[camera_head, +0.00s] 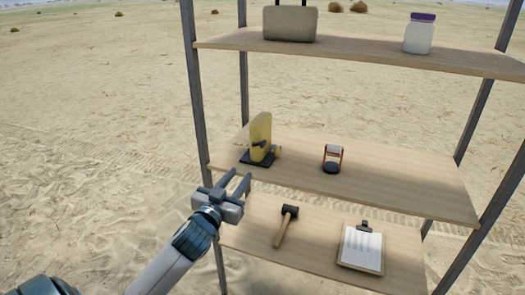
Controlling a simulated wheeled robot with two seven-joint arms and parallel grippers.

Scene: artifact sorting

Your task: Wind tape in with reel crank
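The tape reel (261,131) is a yellow upright case on a dark base, standing near the left end of the middle shelf. A small dark part, perhaps its crank (259,145), shows on its face, but the detail is too small to be sure. I cannot make out any pulled-out tape. My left gripper (239,176) is in front of the shelf's left edge, below and to the left of the reel. Its two fingers are apart with nothing between them, and it looks clear of the reel. My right gripper is not in view.
A small orange-framed item with a dark base (332,160) stands right of the reel on the middle shelf (400,185). A hammer (287,224) and clipboard (361,248) lie below. A bag (290,23) and lidded jar (419,35) stand above. Metal posts (201,110) frame the shelves.

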